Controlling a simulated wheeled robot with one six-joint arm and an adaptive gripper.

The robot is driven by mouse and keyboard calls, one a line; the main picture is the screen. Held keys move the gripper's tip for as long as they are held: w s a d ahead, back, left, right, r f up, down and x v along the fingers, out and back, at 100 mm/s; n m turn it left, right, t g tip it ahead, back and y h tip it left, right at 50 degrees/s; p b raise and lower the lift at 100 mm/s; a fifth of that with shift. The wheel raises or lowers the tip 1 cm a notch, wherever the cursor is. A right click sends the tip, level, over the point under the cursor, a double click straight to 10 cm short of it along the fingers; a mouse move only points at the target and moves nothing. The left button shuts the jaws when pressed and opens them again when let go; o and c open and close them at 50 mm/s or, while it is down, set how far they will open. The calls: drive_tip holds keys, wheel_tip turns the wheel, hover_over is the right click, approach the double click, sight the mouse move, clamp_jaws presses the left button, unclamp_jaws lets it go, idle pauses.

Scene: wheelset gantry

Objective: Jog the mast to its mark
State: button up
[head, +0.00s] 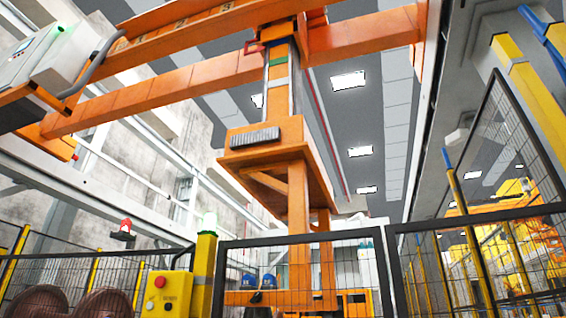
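The mast (279,88) hangs from the orange gantry beam (170,92) in the upper middle of the head view. My gripper is not in view.
Black mesh fence panels (345,275) stand across the front. Brown wheels (100,303) show at the lower left. A red warning lamp (125,227) hangs left of the post.

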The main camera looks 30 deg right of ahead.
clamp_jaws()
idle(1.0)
